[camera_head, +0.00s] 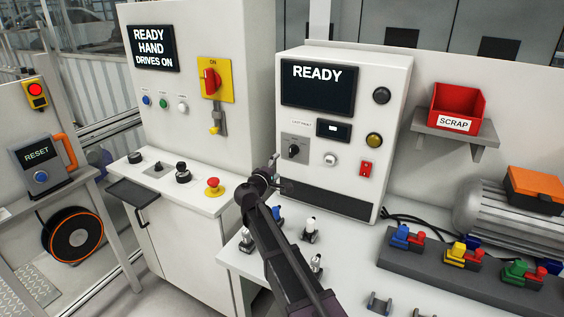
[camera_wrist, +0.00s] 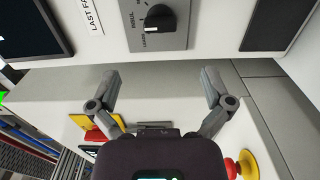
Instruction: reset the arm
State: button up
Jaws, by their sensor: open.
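My gripper (camera_head: 284,187) is at the end of my dark arm, which reaches up from the bottom middle of the head view. It is in front of the lower left part of the white console with the READY screen (camera_head: 318,88). In the wrist view my gripper (camera_wrist: 159,76) has its two grey fingers spread wide with nothing between them. A black rotary knob (camera_wrist: 161,18) on a grey plate is beyond the fingertips, apart from them. The same knob (camera_head: 294,149) shows on the console in the head view.
A white cabinet (camera_head: 135,90) with a yellow-backed red switch (camera_head: 210,80) stands left. A red emergency button (camera_head: 213,187) is on its ledge. Small white-topped parts (camera_head: 310,230) stand on the bench around my arm. A dark rack (camera_head: 460,272) with coloured parts is right, below a red SCRAP bin (camera_head: 457,103).

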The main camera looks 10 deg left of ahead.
jog(key=shift+s+a, duration=0.2)
jog(key=shift+s, duration=0.4)
